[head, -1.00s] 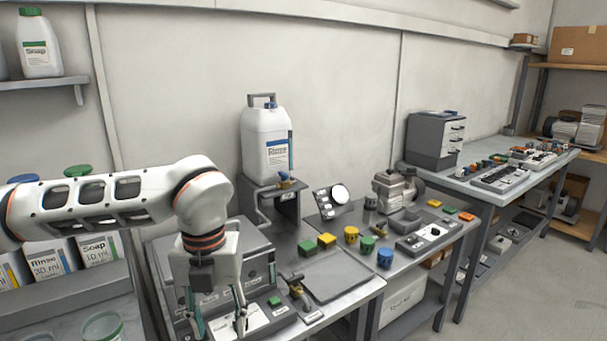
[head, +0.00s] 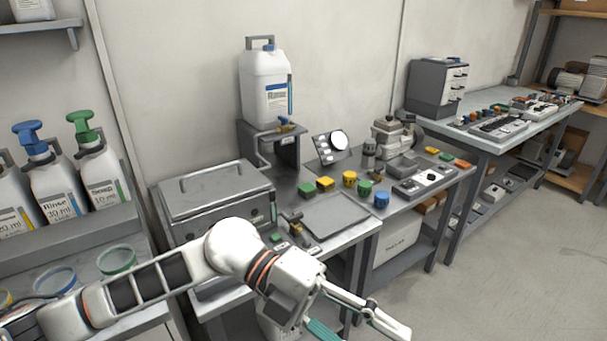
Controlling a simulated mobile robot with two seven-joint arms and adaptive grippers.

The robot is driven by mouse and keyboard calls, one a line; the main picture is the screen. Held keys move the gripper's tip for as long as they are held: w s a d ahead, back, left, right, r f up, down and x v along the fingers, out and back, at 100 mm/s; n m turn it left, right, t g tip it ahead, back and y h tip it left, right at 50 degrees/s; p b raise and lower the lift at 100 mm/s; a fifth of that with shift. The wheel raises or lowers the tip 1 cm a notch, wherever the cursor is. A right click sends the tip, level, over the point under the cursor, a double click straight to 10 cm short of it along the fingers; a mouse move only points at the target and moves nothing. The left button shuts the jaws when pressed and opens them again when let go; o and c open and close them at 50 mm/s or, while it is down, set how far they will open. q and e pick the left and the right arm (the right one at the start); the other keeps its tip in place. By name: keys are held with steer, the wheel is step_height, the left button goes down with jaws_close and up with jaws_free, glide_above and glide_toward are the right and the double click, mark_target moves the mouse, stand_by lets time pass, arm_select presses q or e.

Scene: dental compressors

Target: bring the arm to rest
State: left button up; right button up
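My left arm comes in from the lower left of the head view. My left gripper (head: 358,329) is at the bottom middle, in front of the bench's front edge, with its fingers spread apart and nothing seen between them. Its lower finger is partly cut off by the picture edge. My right gripper is not in view.
The near bench holds a grey lidded box (head: 212,190), a rinse canister (head: 265,90) on a stand, a flat grey plate (head: 337,215) and coloured pots and blocks. Pump bottles (head: 100,175) stand at left. Open floor (head: 500,270) lies at right.

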arm_select(q)
steer(key=w+r+n+t+h, duration=0.5)
steer(key=w+n+t+h, duration=0.35)
steer(key=n+h, duration=0.2)
steer(key=w+a+f+n+t+y, duration=0.85)
steer(key=a+f+n+t, duration=0.25)
steer(key=f+n+t, duration=0.3)
steer(key=s+a+f+n+y, duration=0.3)
steer(key=a+f+n+y, duration=0.5)
steer(key=f, duration=0.5)
steer(key=s+a+f+n+g+y, duration=0.1)
steer(key=s+a+f+g+y, duration=0.1)
steer(key=s+a+f, duration=0.3)
steer(key=s+a+f+n+g+y, duration=0.1)
steer(key=s+a+f, duration=0.5)
steer(key=f, duration=0.6)
steer(key=shift+s+g+y, duration=0.65)
steer(key=shift+s+y, duration=0.15)
steer(key=shift+s, duration=0.2)
